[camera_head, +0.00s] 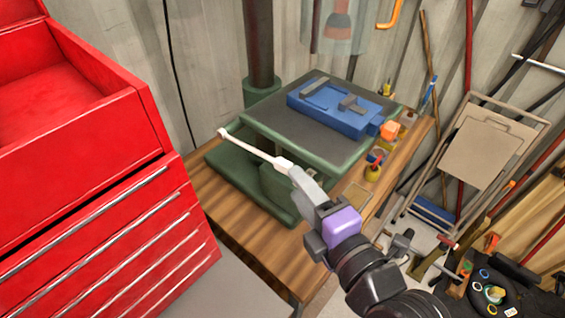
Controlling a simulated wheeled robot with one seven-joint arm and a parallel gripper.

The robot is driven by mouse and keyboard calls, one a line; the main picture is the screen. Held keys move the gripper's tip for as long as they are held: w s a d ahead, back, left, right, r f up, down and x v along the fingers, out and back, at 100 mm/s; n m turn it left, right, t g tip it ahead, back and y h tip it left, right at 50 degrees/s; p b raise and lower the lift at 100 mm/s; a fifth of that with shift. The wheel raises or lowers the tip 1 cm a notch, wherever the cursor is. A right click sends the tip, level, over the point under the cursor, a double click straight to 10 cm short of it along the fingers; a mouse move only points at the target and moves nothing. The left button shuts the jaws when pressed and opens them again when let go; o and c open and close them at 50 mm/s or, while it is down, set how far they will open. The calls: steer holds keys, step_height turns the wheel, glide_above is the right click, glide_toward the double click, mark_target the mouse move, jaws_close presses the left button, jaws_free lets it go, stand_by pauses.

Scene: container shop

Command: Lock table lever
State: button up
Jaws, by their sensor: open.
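The table lever (250,147) is a thin white rod with a small knob at its far left end. It sticks out past the left side of the green machine's dark square table (290,130). My gripper (294,172) comes in from the lower right, with its grey fingers at the near right end of the lever. The jaws are open. The fingers overlap the lever end in this view, so I cannot tell whether they touch it. The lever's pivot is hidden behind my gripper or under the table.
A blue vise (335,117) lies on the machine table, beside the dark column (260,45). The wooden bench (232,208) holds small items at right. A red tool cabinet (95,190) stands close at left. A folded chair (470,155) and poles lean on the wall at right.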

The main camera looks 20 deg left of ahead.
mark_target(285, 165)
steer(key=p+x, duration=0.1)
steer(key=x, duration=0.5)
steer(key=shift+w+a+r+p, duration=0.1)
steer(key=shift+a+p, duration=0.1)
steer(key=shift+p, duration=0.15)
steer(key=shift+w+a, duration=0.45)
steer(key=shift+w, duration=0.05)
jaws_close()
stand_by(0.7)
